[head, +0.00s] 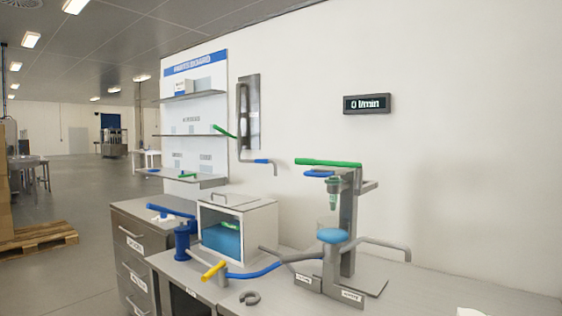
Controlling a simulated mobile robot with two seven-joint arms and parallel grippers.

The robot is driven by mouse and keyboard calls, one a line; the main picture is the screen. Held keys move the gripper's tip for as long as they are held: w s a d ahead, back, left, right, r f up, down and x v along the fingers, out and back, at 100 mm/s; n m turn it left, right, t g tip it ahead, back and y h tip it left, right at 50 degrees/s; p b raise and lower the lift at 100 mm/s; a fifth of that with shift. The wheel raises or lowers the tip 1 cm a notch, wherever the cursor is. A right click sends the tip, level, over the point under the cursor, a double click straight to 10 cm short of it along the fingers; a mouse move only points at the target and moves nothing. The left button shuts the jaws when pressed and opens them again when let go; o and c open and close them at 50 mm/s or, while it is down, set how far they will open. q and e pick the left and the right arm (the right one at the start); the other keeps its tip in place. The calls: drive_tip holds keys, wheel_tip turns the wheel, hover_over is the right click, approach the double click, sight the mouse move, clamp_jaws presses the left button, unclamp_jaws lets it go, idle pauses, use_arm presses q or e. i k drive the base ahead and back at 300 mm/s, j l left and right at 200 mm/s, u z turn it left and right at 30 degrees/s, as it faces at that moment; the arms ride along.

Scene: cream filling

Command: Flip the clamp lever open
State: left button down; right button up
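A grey filling stand (348,225) is on the bench, with a long green lever (328,162) lying nearly level across its top. A small blue lever (318,173) sits just below it. Lower left of the stand, a grey pipe carries a blue lever (253,275) and a yellow handle (213,271). I cannot tell which of these levers is the clamp lever. A green-tinted nozzle or vial (334,190) hangs above a blue round part (332,235) on the stand. Neither of my grippers shows in the head view.
A white box with a window (237,230) stands on the bench left of the stand, beside a blue pump-like part (182,243). A grey hook-shaped piece (249,298) lies at the front. The bench right of the stand is mostly clear. A display (367,104) hangs on the wall.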

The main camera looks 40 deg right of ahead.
sight(297, 160)
drive_tip(key=i, duration=2.65)
drive_tip(key=z, duration=3.65)
